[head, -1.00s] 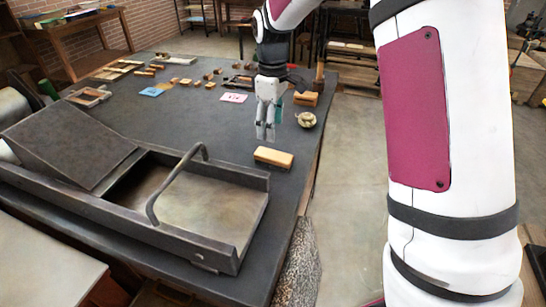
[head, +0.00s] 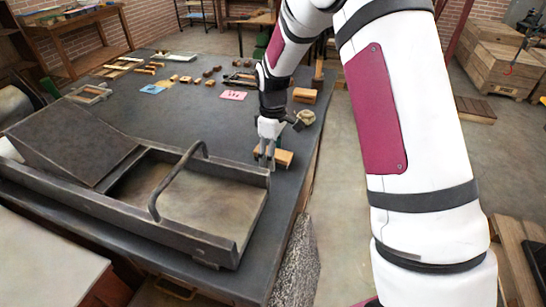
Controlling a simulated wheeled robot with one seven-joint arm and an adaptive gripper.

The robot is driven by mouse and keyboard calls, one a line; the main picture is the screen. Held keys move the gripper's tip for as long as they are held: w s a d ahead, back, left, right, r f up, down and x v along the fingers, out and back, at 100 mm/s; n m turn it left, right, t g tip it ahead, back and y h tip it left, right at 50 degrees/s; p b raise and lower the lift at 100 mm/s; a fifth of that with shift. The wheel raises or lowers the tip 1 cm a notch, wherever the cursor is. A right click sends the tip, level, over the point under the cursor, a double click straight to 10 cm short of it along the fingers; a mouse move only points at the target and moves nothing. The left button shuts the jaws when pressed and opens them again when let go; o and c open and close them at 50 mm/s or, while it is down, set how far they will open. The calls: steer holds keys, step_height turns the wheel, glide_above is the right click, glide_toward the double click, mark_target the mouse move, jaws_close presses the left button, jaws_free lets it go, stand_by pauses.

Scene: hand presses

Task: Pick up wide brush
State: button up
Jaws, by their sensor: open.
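The wide brush appears to be the block with a light wooden top and dark lower edge (head: 284,158). It lies on the dark table (head: 190,115) near its right edge, just behind the press. My gripper (head: 264,162) is low over the table at the left end of this block, fingers pointing down. The fingers overlap the block's left end in the picture. I cannot tell whether they touch it. The jaws are open and hold nothing that I can see.
A dark metal press (head: 215,205) with a curved handle (head: 165,178) stands close in front of my gripper. A wooden block (head: 305,95) and a small round pale object (head: 306,117) lie behind it. Pink (head: 233,95) and blue (head: 153,88) cards and several small wooden pieces lie further back.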

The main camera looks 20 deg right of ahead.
steer(key=c, duration=1.3)
steer(key=shift+r, duration=0.1)
step_height(320, 180, up, 10)
steer(key=shift+f+b, duration=0.1)
steer(key=shift+b, duration=0.25)
steer(key=o, duration=0.7)
steer(key=shift+c, duration=0.2)
steer(key=c, duration=0.5)
